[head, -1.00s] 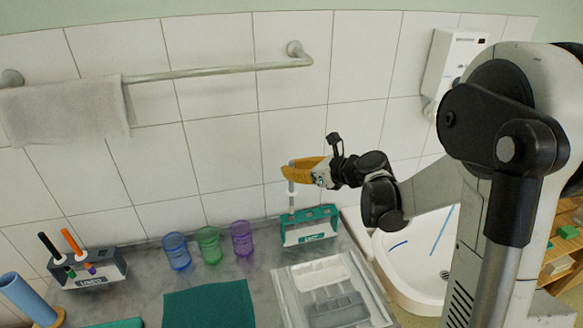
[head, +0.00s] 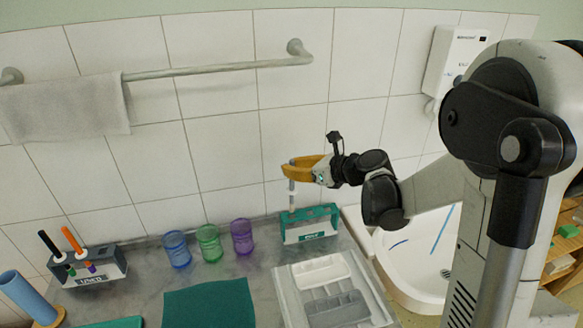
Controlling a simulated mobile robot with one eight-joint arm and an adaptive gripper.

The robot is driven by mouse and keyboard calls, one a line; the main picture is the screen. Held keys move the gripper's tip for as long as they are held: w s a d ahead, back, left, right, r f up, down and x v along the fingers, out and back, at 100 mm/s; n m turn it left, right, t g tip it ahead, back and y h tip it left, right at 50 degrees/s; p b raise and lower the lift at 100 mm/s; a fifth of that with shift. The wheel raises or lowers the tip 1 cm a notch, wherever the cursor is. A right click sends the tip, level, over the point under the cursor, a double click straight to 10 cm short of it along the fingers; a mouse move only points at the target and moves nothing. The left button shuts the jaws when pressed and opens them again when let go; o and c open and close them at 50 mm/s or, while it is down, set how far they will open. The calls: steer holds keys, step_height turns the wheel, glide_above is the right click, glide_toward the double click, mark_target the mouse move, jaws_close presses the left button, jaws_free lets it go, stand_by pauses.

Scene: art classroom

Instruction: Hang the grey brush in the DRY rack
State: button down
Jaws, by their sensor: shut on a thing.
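The grey brush (head: 292,185) hangs upright from my gripper (head: 293,166), whose orange fingers are shut on its upper part. The brush's lower end is at the teal rack (head: 308,234), over or in the left part of its top. I cannot tell whether the brush is inside a slot or just behind or above it. The rack stands on the counter by the tiled wall, with a small white label on its front, too small to read surely.
Purple, green (head: 209,243) and blue cups stand left of the teal rack. A grey rack (head: 100,272) with black and orange brushes is further left. A tray (head: 337,307) lies in front, a sink (head: 425,255) is at right, and a towel rail (head: 220,70) runs above.

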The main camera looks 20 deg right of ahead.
mark_target(294, 194)
steer(key=shift+f, duration=0.25)
stand_by(0.3)
steer(key=shift+f+b, duration=2.35)
steer(key=shift+f, duration=0.35)
steer(key=shift+f+b, duration=1.75)
steer(key=shift+f, duration=0.2)
steer(key=c, duration=0.8)
jaws_free()
steer(key=shift+r, duration=0.1)
